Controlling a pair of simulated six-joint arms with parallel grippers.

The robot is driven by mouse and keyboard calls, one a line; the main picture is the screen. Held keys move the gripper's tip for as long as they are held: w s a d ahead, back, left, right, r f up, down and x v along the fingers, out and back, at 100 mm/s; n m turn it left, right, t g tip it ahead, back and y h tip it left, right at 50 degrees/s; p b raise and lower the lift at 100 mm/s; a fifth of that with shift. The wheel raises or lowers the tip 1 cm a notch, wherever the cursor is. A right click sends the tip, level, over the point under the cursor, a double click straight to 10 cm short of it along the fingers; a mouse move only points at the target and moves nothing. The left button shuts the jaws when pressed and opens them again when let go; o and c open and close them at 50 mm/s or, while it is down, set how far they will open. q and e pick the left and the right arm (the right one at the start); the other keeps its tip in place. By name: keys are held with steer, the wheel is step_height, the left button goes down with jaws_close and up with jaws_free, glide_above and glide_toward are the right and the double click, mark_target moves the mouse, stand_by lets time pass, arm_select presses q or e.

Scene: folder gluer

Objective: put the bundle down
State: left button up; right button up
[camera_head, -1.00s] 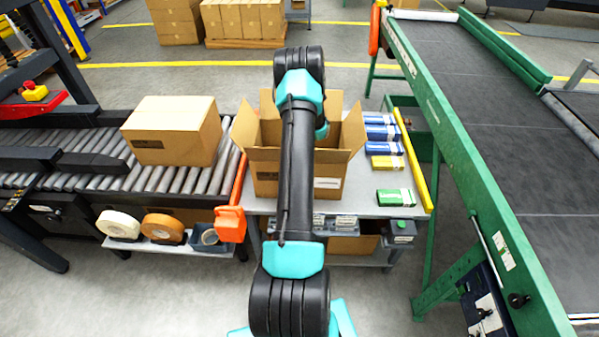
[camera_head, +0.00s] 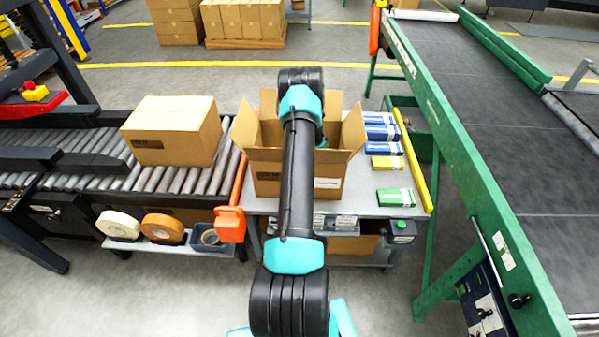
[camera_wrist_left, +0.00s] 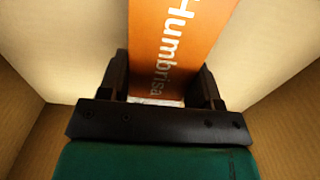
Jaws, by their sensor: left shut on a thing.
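An orange bundle (camera_wrist_left: 172,35) with white "Humbrisa" lettering shows in the left wrist view. My left gripper (camera_wrist_left: 163,88) is shut on it, one finger on each side. Tan cardboard walls surround the bundle and gripper there, so both are inside a carton. In the head view my arm crosses in front of the open carton (camera_head: 332,172) on the grey table, flaps spread. The bundle and the fingertips are hidden there. I cannot tell whether the bundle touches the carton floor. My right gripper is in neither view.
Blue, yellow and green packs (camera_head: 394,197) lie right of the carton, beside a yellow rail (camera_head: 415,165). A closed box (camera_head: 172,132) sits on the roller conveyor (camera_head: 100,150) at left. A green-framed belt conveyor (camera_head: 480,120) stands at right.

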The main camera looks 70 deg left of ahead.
arm_select(q)
steer(key=shift+f, duration=0.1)
steer(key=o, duration=1)
step_height(320, 180, up, 12)
steer(key=shift+r, duration=0.15)
stand_by(0.6)
